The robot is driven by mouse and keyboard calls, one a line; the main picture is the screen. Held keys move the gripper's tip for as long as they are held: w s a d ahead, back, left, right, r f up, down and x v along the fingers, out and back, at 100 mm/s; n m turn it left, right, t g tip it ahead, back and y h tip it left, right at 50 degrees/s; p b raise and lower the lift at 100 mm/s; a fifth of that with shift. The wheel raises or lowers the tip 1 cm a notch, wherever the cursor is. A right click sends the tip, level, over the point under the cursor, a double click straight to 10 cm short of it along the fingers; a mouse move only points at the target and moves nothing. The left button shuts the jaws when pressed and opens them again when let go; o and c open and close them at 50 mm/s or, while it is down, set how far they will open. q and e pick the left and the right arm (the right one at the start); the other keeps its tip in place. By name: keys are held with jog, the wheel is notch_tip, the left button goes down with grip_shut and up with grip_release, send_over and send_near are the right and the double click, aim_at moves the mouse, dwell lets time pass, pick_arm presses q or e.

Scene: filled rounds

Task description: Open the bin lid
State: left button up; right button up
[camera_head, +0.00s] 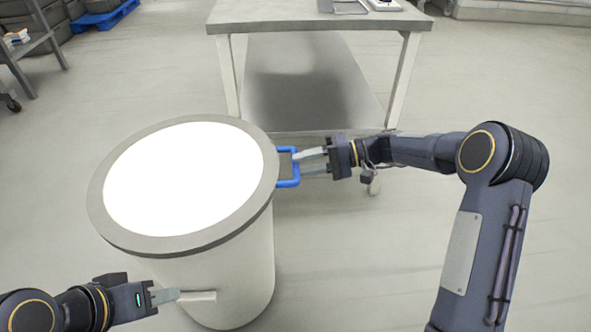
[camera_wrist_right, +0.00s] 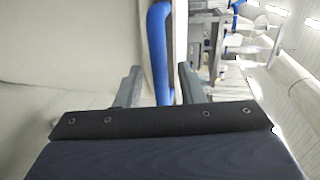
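The bin (camera_head: 245,270) is a pale upright cylinder at the left of the head view. Its round lid (camera_head: 180,234) has a grey rim and a bright white top, and lies flat on the bin. A blue handle (camera_head: 283,184) sticks out from the lid's right side; it also shows in the right wrist view (camera_wrist_right: 160,50). My right gripper (camera_head: 299,164) is open at the handle, with its fingers on either side of the blue bar and visible gaps. My left gripper (camera_head: 176,295) is low at the bin's front, at a short pale bar (camera_head: 203,297); its finger opening is unclear.
A metal table (camera_head: 300,18) with a lower shelf stands behind the bin. A grey shelf unit (camera_head: 30,45) and a blue pallet (camera_head: 105,18) are at the far left. The floor right of the bin is open.

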jog(key=shift+x, duration=1.4)
grip_shut()
